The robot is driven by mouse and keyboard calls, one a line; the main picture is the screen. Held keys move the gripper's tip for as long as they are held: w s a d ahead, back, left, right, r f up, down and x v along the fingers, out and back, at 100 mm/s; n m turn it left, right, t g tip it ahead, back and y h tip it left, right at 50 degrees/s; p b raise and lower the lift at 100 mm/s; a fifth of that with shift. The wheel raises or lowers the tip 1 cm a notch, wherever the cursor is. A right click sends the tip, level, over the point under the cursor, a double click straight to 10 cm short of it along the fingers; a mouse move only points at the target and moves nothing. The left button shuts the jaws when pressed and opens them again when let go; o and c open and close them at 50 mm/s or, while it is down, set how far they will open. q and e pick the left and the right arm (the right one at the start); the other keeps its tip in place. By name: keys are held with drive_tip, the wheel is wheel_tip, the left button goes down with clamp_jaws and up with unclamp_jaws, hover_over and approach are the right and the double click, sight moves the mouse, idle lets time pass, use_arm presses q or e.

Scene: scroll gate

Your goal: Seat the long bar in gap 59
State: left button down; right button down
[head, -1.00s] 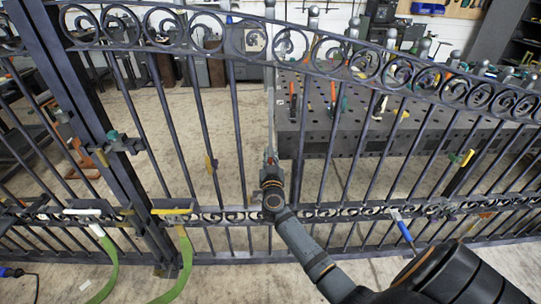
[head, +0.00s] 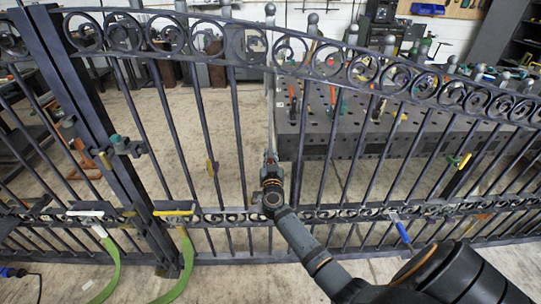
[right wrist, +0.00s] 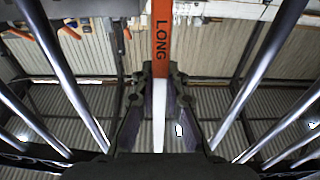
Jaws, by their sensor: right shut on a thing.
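The long bar shows in the right wrist view as an orange length marked LONG (right wrist: 162,30) with a pale lower part between my fingers. In the head view the bar (head: 271,110) is a thin, pale upright among the dark bars of the scroll gate (head: 207,130). My right gripper (head: 271,162) is shut on the bar, above the lower scroll band; its fingers also show in the right wrist view (right wrist: 160,105). Gate bars stand apart on both sides. Whether the bar's ends touch the rails cannot be told. No gap number is readable. My left gripper is not in view.
A perforated work table (head: 425,140) with tools stands behind the gate. A thick post (head: 85,110) with clamps is at left. Green-handled tools (head: 186,265) and a blue-handled tool (head: 403,232) are at the lower band. Open floor shows behind the gate at left.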

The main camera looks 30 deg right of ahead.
drive_tip(key=shift+w+d+f+g+p, duration=0.15)
drive_tip(key=shift+w+d+g+p, duration=0.25)
drive_tip(key=shift+w+p, duration=0.5)
idle(0.6)
drive_tip(key=shift+s+d, duration=0.1)
drive_tip(key=shift+s, duration=0.05)
drive_tip(key=c, duration=1.3)
unclamp_jaws()
drive_tip(key=shift+s+a+f, duration=0.15)
drive_tip(key=shift+s+a, duration=0.05)
drive_tip(key=shift+s, duration=0.1)
drive_tip(key=v, duration=1.1)
drive_tip(key=shift+s, duration=0.15)
